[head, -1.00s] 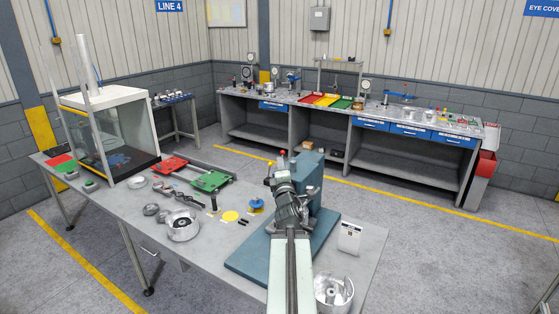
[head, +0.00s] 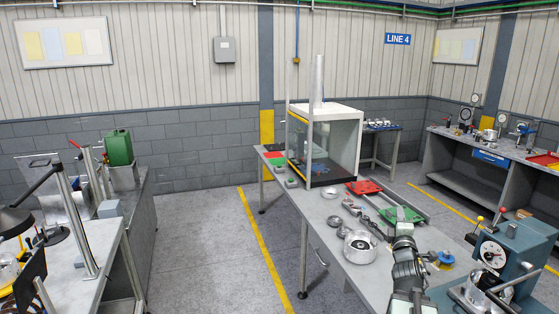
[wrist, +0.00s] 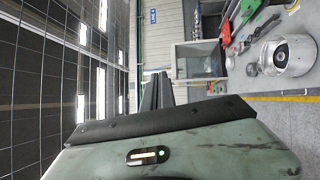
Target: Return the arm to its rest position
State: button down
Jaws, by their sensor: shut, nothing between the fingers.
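My gripper (head: 404,232) is at the end of my arm, at the lower right of the head view over the near part of the grey workbench (head: 335,232). In the wrist view its dark fingers (wrist: 157,92) are together with nothing between them. A metal housing (head: 360,248) stands on the bench left of my arm, and it also shows in the wrist view (wrist: 288,56). A red pallet (head: 364,187) and a green pallet (head: 401,214) lie farther along the bench. My arm covers part of the bench.
A blue press (head: 512,250) with a dial stands close right of my arm. A clear-sided cabinet (head: 328,145) stands at the bench's far end. Another bench (head: 92,248) with a lamp and green box is at left. Floor (head: 205,240) between the benches is clear.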

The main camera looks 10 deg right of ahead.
jog(key=w+a+f+m+g+y+b, duration=0.1)
jog(key=w+a+f+g+y+b, duration=0.15)
jog(key=a+f, duration=0.6)
jog(key=w+a+f+m+g+y+b, duration=0.1)
jog(key=w+a+f+m+y, duration=0.15)
jog(key=a+f, duration=0.6)
jog(key=w+a+f+g+y+b, duration=0.15)
jog(key=w+a+f, duration=0.3)
jog(key=a, duration=0.85)
jog(key=s+a+f+m+g+y+b, duration=0.2)
jog(key=s+a+f+m+g, duration=0.25)
jog(key=s+a+f, duration=0.4)
jog(key=s+a+f+m+g, duration=0.1)
jog(key=s+f+m+g, duration=0.1)
jog(key=s+g, duration=0.2)
jog(key=s+a+f+m+g+y, duration=0.1)
jog(key=s+a+f+m+g, duration=0.1)
jog(key=s, duration=0.6)
jog(key=shift+s+f+m+g, duration=0.25)
jog(key=shift+f+m+g, duration=0.4)
jog(key=shift+g, duration=0.3)
